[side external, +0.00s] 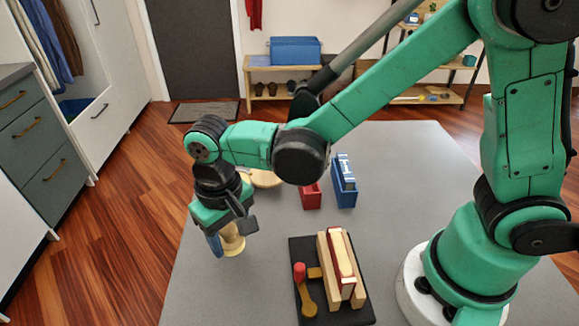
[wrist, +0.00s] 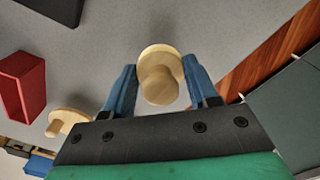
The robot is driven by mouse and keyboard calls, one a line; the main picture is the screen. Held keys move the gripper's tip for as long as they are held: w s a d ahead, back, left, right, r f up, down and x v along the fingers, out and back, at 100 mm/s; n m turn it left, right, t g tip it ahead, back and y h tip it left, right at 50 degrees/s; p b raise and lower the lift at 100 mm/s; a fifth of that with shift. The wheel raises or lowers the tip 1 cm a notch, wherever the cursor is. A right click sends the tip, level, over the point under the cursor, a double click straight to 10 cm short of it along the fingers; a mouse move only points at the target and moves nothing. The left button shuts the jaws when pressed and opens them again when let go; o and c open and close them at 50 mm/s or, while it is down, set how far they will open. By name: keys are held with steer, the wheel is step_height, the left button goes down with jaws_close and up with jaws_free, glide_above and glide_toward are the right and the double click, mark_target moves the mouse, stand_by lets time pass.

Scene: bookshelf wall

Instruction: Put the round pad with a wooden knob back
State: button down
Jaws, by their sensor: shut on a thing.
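My gripper (side external: 226,240) is shut on the wooden knob of a round pad (side external: 234,250), over the left part of the grey table. In the wrist view the pale knob (wrist: 160,86) sits between the two blue fingers, with the round pad (wrist: 158,52) beyond it. I cannot tell whether the pad touches the table. A second round wooden piece with a knob (wrist: 68,120) lies to the left in the wrist view. It shows partly behind my gripper as a pale disc (side external: 267,180) in the side view.
A red open box (side external: 311,196) and a blue box (side external: 344,182) stand mid-table. A black base (side external: 336,316) at the front holds wooden uprights with a red book-like piece (side external: 341,254) and a red-topped brass-coloured tool (side external: 304,287). Grey table (side external: 205,292) around my gripper is clear.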

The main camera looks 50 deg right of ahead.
mark_target(236, 259)
steer(key=shift+f, duration=1.85)
steer(key=shift+c, duration=1.2)
jaws_free()
steer(key=shift+f, duration=0.15)
